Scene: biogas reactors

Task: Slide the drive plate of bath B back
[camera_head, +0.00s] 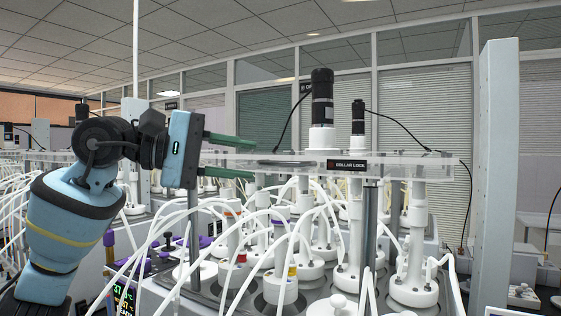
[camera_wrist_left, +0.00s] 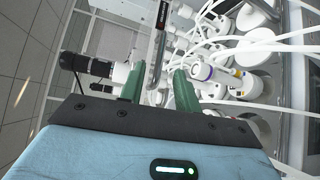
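The drive plate (camera_head: 405,159) is a clear, flat plate above the reactor vessels in the head view, level, with a black "COLLAR LOCK" label (camera_head: 346,165) on its front edge. A large black motor (camera_head: 322,95) and a smaller one (camera_head: 358,117) stand on it. My left gripper (camera_head: 252,158) is at the plate's left part. Its green fingers are apart, one above plate level and one below. In the left wrist view the open fingers (camera_wrist_left: 158,72) show a gap between them; whether they touch the plate is unclear. My right gripper is not in view.
White vessels (camera_head: 355,235) with many looping tubes crowd the space below the plate. Grey posts (camera_head: 370,220) stand under it. A tall pale column (camera_head: 498,170) rises at right. A black cable (camera_head: 400,122) runs from the small motor over the plate's right end.

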